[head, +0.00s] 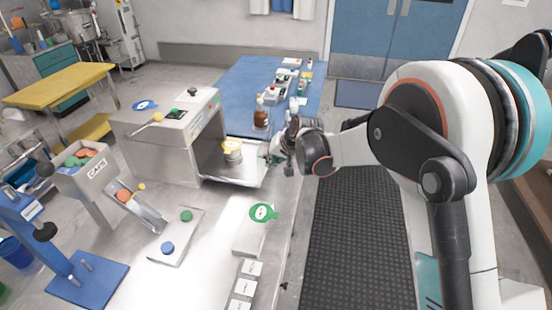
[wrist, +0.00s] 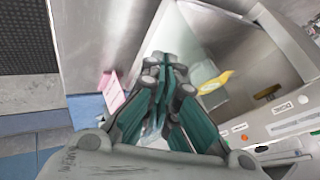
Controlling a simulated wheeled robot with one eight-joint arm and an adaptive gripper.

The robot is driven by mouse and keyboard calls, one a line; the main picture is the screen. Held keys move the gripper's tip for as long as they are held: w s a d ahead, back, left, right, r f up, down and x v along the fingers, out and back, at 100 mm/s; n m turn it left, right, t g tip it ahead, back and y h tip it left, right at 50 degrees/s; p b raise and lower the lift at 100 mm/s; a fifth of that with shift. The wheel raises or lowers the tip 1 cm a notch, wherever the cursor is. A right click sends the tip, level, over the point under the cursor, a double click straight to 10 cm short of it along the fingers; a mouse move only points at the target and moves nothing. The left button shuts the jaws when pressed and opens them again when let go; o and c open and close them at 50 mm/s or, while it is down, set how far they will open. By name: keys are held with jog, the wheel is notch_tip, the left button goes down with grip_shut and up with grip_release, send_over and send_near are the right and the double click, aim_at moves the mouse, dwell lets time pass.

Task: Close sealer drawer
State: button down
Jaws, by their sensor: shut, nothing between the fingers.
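The sealer (head: 170,135) is a grey metal box on the steel table, with a green button and a yellow-tipped lever. Its drawer (head: 245,176) is pulled out to the right, and a jar with a yellow lid (head: 232,145) sits in it. My gripper (head: 279,153) is at the drawer's outer right end; I cannot tell whether it touches. In the wrist view my gripper (wrist: 165,65) has its teal fingers together and empty. The yellow lid (wrist: 215,82) and the sealer's body (wrist: 285,115) show to their right.
A brown bottle (head: 261,115) stands behind the drawer, near the blue table section (head: 245,85) with several small items. A caps dispenser (head: 90,170), a button plate (head: 178,240) and a block with a green disc (head: 250,235) stand in front. A dark floor mat (head: 350,240) lies right of the table.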

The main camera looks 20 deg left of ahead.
jog(key=shift+x, duration=1.4)
jog(key=s+a, duration=0.1)
jog(key=a, duration=1.4)
jog(key=s+a, duration=0.1)
jog(key=a, duration=0.7)
jog(key=shift+s+a+r, duration=0.1)
jog(key=shift+s+a, duration=0.2)
